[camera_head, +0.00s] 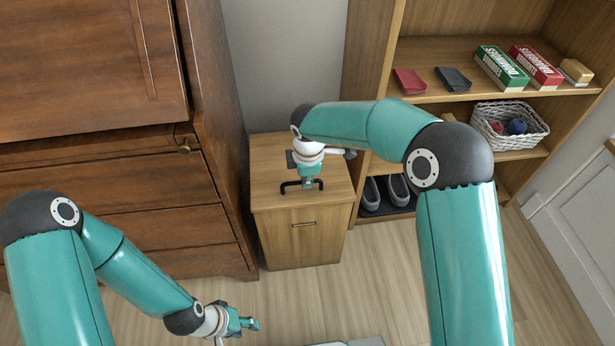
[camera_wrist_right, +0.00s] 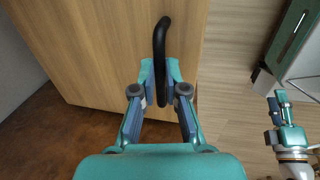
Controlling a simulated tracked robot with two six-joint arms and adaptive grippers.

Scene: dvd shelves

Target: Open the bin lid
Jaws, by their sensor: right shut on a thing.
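The wooden bin (camera_head: 300,240) stands on the floor between the dark dresser and the shelf. Its lid (camera_head: 268,172) lies flat on top, with a black bar handle (camera_head: 287,185) near the front edge. My right gripper (camera_head: 308,183) is over the lid from above, shut on the handle. In the right wrist view the handle (camera_wrist_right: 161,45) passes between the two fingers (camera_wrist_right: 160,100). My left gripper (camera_head: 250,323) is low in front of the dresser, away from the bin. It also shows in the right wrist view (camera_wrist_right: 279,98), too small to tell its opening.
The dark wooden dresser (camera_head: 110,200) stands close on the bin's left. The open shelf (camera_head: 440,100) on the right holds boxes, a white basket (camera_head: 510,127) and grey shoes (camera_head: 397,190). The floor (camera_head: 300,300) in front of the bin is clear.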

